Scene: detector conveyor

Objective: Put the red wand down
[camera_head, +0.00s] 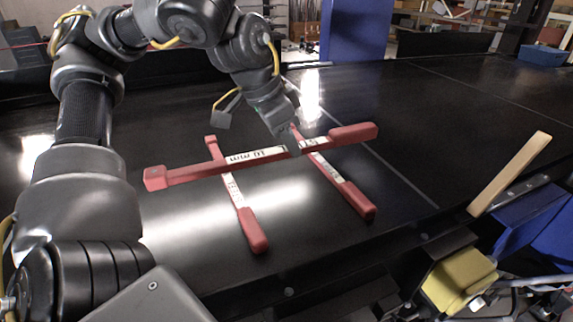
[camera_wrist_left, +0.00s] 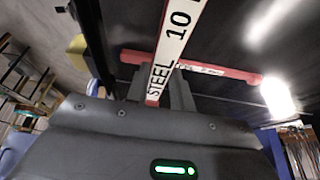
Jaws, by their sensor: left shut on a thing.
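A red wand with a white label (camera_head: 255,157) runs crosswise in the head view, and my left gripper (camera_head: 294,142) is shut on it near the handle end. In the left wrist view the same wand (camera_wrist_left: 177,40) passes between the fingers, with "STEEL 10" readable on its label. Two other red wands, a left one (camera_head: 232,190) and a right one (camera_head: 340,182), lie on the black belt. The held wand crosses over both; whether it touches them I cannot tell. My right gripper is not in view.
The black conveyor belt (camera_head: 420,130) has free room right of the wands and in front of them. A wooden strip (camera_head: 510,174) lies at the right edge. A yellow block (camera_head: 459,280) sits at the lower right. A blue post (camera_head: 355,30) stands behind the belt.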

